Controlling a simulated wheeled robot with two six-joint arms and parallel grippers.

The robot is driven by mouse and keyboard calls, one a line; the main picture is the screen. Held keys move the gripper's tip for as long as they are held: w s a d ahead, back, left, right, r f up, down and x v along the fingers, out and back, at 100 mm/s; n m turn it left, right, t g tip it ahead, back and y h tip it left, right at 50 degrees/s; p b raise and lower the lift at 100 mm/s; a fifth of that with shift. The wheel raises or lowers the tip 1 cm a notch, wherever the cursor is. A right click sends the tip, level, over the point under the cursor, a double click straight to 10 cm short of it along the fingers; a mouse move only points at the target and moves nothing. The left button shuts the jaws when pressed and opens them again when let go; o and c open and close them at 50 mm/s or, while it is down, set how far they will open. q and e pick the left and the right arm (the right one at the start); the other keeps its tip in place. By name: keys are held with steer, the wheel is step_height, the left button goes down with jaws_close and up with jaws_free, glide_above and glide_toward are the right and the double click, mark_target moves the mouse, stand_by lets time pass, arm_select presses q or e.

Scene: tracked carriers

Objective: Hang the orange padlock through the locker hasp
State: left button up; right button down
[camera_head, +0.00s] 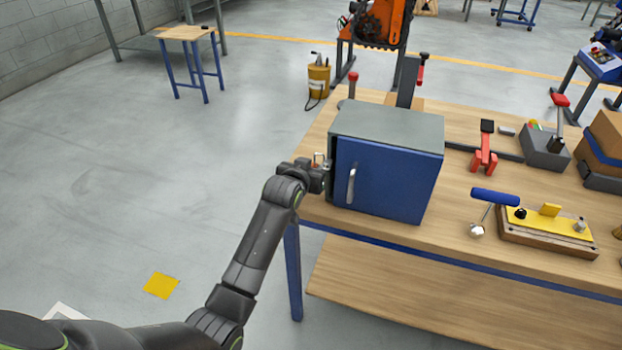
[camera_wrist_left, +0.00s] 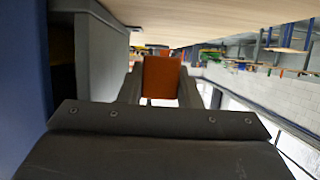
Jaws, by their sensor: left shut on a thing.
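A locker with a grey top and a blue door (camera_head: 393,182) stands on the workbench, its door facing me. My left gripper (camera_head: 319,168) is at the locker's left edge. In the left wrist view my left gripper (camera_wrist_left: 160,88) is shut on the orange padlock (camera_wrist_left: 161,76), its body between the two fingers. In the head view the padlock is mostly hidden by the gripper; a small shackle (camera_head: 318,157) shows above it. I cannot make out the hasp clearly, nor whether the shackle touches it. The locker's grey side (camera_wrist_left: 105,75) is left of the padlock in the left wrist view. My right gripper is not in view.
The wooden workbench (camera_head: 459,217) extends right, with a red clamp (camera_head: 485,155), a blue-handled tool (camera_head: 495,197) and a yellow-topped fixture (camera_head: 548,225). A silver door handle (camera_head: 351,186) sticks out near the gripper. The floor left of the bench is open.

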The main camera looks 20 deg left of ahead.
arm_select(q)
steer(key=shift+f, duration=1.75)
steer(key=shift+f, duration=0.2)
steer(key=o, duration=1)
steer(key=shift+r, duration=0.1)
steer(key=shift+r, duration=0.15)
steer(key=p+v, duration=0.1)
steer(key=v, duration=1.1)
